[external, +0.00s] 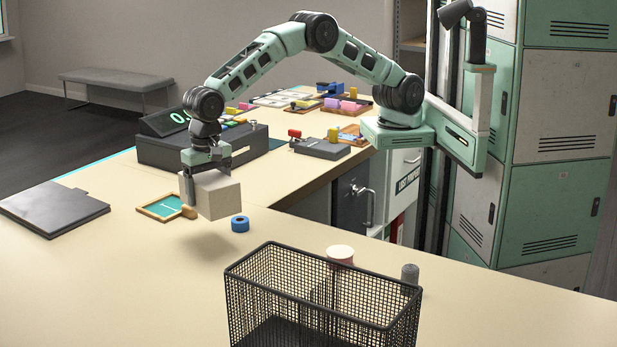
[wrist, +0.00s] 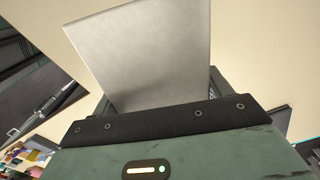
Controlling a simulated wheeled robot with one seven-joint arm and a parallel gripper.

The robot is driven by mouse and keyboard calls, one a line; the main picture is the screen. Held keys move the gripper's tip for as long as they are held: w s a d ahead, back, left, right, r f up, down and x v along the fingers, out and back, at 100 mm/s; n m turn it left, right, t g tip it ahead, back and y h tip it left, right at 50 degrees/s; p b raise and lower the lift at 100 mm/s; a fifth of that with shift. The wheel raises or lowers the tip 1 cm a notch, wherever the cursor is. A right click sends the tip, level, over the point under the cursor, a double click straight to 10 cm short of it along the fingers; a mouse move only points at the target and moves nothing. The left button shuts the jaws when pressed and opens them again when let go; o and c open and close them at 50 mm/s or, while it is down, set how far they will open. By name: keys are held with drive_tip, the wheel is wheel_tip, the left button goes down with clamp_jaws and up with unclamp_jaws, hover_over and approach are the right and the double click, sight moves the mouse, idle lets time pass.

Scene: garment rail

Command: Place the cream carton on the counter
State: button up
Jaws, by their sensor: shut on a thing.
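The cream carton (external: 217,197) is a plain pale box, slightly tilted in the external view. My gripper (external: 190,178) is shut on it and holds it above the counter (external: 130,262), with a shadow on the surface below it. In the wrist view the carton (wrist: 145,50) fills the upper middle, beyond the gripper's dark edge. The fingertips are mostly hidden in the wrist view.
A black wire basket (external: 322,300) stands at the front. A blue tape roll (external: 240,224), a small green-faced board (external: 160,207) and a pinkish-white spool (external: 340,254) are nearby. A dark flat folder (external: 52,208) lies at left. The front-left counter is clear.

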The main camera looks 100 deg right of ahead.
drive_tip(key=d+m+p, duration=0.1)
drive_tip(key=d+m, duration=0.3)
drive_tip(key=d, duration=1.1)
drive_tip(key=s+d+m+p, duration=0.2)
drive_tip(key=s+d+m, duration=0.3)
drive_tip(key=s+d, duration=0.55)
drive_tip(key=s+d+m+p, duration=0.1)
drive_tip(key=s+d+m, duration=0.5)
drive_tip(key=d, duration=0.7)
drive_tip(key=shift+n, duration=0.3)
drive_tip(key=shift+s+d+f+p, duration=0.1)
drive_tip(key=shift+f+p, duration=0.6)
drive_tip(key=shift+f, duration=1.65)
drive_tip(key=shift+s+f+p, duration=0.1)
drive_tip(key=shift+f+p, duration=0.6)
drive_tip(key=shift+f, duration=1.65)
drive_tip(key=shift+f, duration=0.15)
drive_tip(key=o, duration=1.1)
